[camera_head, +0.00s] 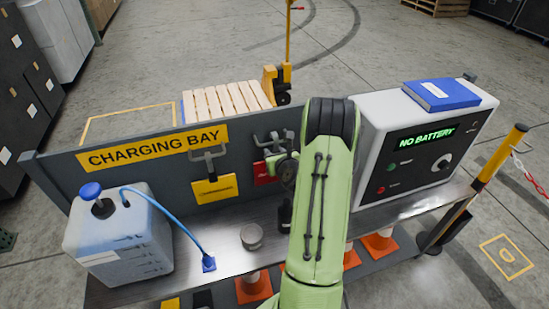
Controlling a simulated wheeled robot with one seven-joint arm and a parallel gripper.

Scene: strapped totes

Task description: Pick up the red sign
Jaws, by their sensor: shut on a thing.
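The red sign (265,173) shows as a small red patch at the bench's back panel, below a grey hook (270,139). My green arm and wrist hide its right part. My gripper (274,164) is at the sign, shut on it, with the fingers mostly hidden behind the wrist. I cannot tell whether the sign still hangs from the hook.
A yellow sign (214,189) hangs on the panel to the left. A blue-capped jug (118,240) and a grey round tin (251,237) stand on the metal bench (225,262). A charger box (415,150) with a blue book (441,94) stands right.

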